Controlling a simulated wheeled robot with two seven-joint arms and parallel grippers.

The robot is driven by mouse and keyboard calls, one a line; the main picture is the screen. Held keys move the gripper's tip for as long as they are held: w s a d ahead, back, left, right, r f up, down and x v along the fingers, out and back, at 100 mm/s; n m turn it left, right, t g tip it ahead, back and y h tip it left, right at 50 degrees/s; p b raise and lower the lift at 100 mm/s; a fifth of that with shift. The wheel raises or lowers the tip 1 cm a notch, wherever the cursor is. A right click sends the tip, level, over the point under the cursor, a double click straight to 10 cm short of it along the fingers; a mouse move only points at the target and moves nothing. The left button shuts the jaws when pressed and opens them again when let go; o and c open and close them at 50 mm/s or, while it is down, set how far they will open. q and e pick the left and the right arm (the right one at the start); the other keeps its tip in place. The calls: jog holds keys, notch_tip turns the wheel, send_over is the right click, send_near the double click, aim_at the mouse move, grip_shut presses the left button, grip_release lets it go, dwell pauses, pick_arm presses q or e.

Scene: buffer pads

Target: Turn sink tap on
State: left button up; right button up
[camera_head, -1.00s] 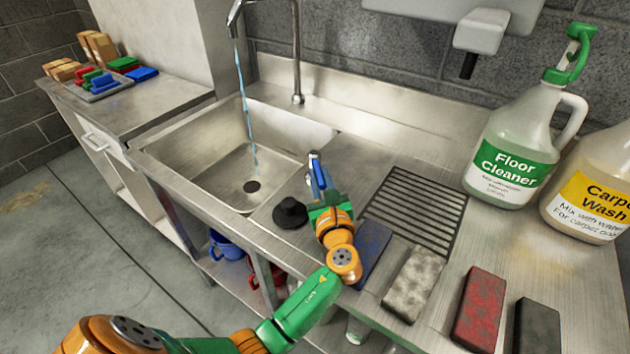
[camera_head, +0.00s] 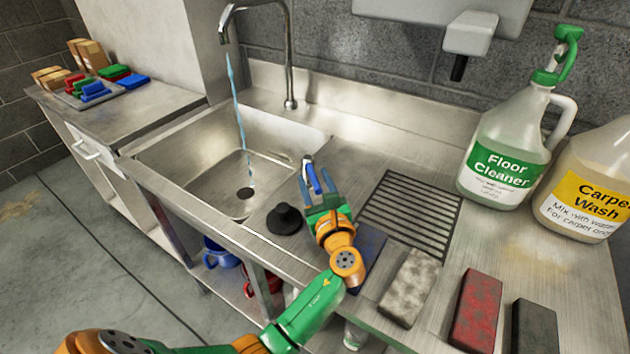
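The sink tap (camera_head: 287,55) has a curved metal spout over the steel sink (camera_head: 185,160). A stream of water (camera_head: 239,115) runs from the spout down to the drain. A small blue and metal lever (camera_head: 313,177) stands on the counter just right of the sink. My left gripper (camera_head: 315,185) is at this lever, with its fingers spread on either side of it. I cannot tell whether a finger touches the lever. My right gripper is not in view.
A drain grate (camera_head: 412,210), blue, grey, red (camera_head: 477,310) and black pads lie to the right. Floor cleaner (camera_head: 505,150) and carpet wash (camera_head: 588,190) jugs stand at the far right. A dispenser (camera_head: 470,35) hangs above.

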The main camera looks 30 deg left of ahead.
aim_at(315, 181)
pick_arm(q)
jog(key=r+p, duration=0.3)
jog(key=p, duration=0.1)
jog(key=r+p, duration=0.2)
jog(key=p, duration=0.1)
jog(key=shift+s+d+r, duration=0.2)
jog(key=shift+s+r, duration=0.1)
jog(key=s+d+r+p, duration=0.2)
jog(key=s+r+p, duration=0.1)
jog(key=s+p, duration=0.3)
jog(key=s+d+r+p, duration=0.3)
jog(key=s+r+p, duration=0.1)
jog(key=s+p, duration=0.2)
jog(key=shift+d+r, duration=0.2)
jog(key=shift+d, duration=0.15)
